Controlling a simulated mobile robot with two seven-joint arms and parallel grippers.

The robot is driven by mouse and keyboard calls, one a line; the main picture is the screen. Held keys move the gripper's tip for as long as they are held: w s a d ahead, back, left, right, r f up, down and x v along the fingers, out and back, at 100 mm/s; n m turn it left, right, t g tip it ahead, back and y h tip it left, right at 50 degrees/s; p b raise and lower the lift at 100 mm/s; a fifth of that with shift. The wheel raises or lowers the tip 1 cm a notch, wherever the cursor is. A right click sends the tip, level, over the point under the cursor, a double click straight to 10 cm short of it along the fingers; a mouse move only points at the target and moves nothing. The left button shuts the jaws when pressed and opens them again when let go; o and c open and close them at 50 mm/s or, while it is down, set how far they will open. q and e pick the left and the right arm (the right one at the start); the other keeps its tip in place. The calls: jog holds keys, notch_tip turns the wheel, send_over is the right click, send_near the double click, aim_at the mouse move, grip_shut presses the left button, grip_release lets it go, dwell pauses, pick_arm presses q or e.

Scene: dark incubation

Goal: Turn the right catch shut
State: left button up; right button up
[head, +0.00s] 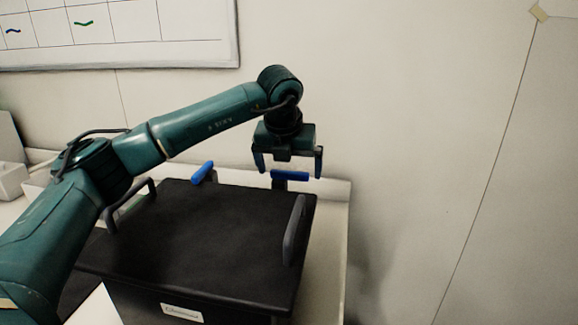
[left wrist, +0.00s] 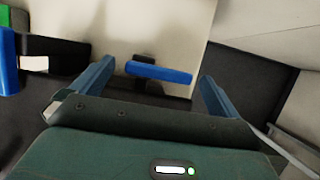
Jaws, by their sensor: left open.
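A black box (head: 200,235) with a dark lid stands on the bench. The right catch (head: 290,176), with a blue bar, is at the lid's far right edge and lies nearly level across the picture. The left catch (head: 203,172), also blue, sits further left, its bar slanting. My left gripper (head: 289,173) points down over the right catch, open, a finger on each side. In the left wrist view the right catch's blue bar (left wrist: 160,72) lies between the fingers, apart from both. The left catch (left wrist: 8,68) shows at the left edge. My right gripper is out of view.
Grey handles (head: 294,232) stand up at the lid's right and left sides. The box rests on a pale surface (head: 326,225) that leaves a narrow strip at its right. A plain wall (head: 420,120) is behind, with a whiteboard (head: 150,25) at upper left.

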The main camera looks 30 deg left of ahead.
pick_arm(q)
jog(key=shift+f, duration=0.2)
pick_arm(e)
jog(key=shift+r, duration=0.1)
pick_arm(q)
jog(key=c, duration=1)
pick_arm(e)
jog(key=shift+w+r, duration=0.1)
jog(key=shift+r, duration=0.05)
